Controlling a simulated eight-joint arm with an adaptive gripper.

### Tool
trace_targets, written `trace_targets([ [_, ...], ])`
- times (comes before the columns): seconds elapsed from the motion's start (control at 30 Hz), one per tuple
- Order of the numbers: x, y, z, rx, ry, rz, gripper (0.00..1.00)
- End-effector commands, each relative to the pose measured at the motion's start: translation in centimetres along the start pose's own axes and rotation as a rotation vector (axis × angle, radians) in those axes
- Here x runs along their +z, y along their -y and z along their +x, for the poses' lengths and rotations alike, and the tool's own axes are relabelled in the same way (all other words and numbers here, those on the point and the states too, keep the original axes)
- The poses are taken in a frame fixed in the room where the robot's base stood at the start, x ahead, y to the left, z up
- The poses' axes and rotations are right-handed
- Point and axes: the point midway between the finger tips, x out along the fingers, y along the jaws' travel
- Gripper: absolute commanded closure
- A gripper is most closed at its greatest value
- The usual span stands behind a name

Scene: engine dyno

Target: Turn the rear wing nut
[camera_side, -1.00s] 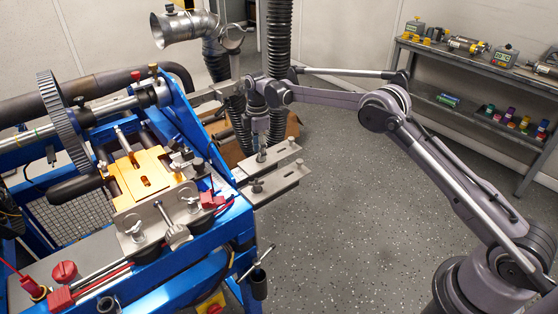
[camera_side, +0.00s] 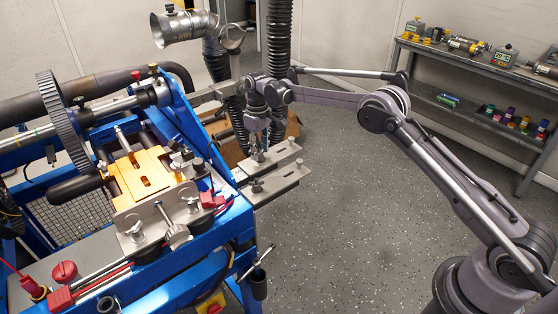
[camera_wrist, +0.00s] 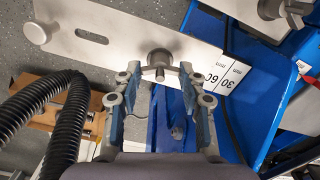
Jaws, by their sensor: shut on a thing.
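The rear wing nut (camera_wrist: 160,60) is a grey metal nut on a slotted steel plate (camera_wrist: 125,28). In the wrist view it sits between the fingertips of my gripper (camera_wrist: 160,75), which is shut on it. In the side view my gripper (camera_side: 259,150) points down over the rear of the plates beside the blue frame and largely hides this nut. A second wing nut (camera_side: 257,185) stands on the front steel plate (camera_side: 285,180), clear of my fingers.
The blue test stand (camera_side: 225,225) carries a gold plate (camera_side: 140,175) and more wing nuts on a bracket. Black corrugated hoses (camera_wrist: 68,125) hang close behind my gripper. A shelf (camera_side: 470,60) stands far right. Floor in the middle is open.

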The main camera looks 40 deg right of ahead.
Motion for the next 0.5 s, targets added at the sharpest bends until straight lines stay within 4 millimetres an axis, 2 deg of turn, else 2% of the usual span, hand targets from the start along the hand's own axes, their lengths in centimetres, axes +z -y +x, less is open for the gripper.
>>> trace_targets([
  [0.5,-0.01,-0.12,-0.01,0.000,-0.002,0.484,0.90],
])
